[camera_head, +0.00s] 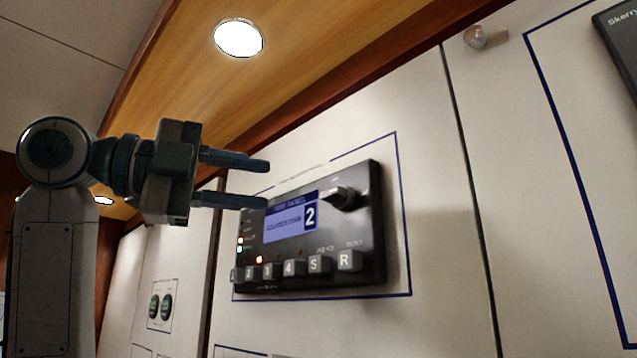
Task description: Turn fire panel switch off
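The fire panel (372,240) is a dark box on the white wall, tilted in the picture. Its lit blue screen (289,221) shows a large 2. A black rotary switch (345,197) sits at its upper right; I cannot tell its setting from the blurred marks. Below the screen is a row of several grey buttons, some marked 3, 4, S and R (349,260). My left gripper (268,184) is open and empty, its fingers pointing right, with the lower fingertip overlapping the panel's left edge in view. It is left of the rotary switch. My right gripper is not in view.
A blue line frames the panel on the wall. Two round dark gauges (161,306) sit at lower left. A small knob (476,37) sticks out at upper right, and another dark panel (622,42) is at the right edge. A wooden ceiling trim with a lamp (239,38) runs above.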

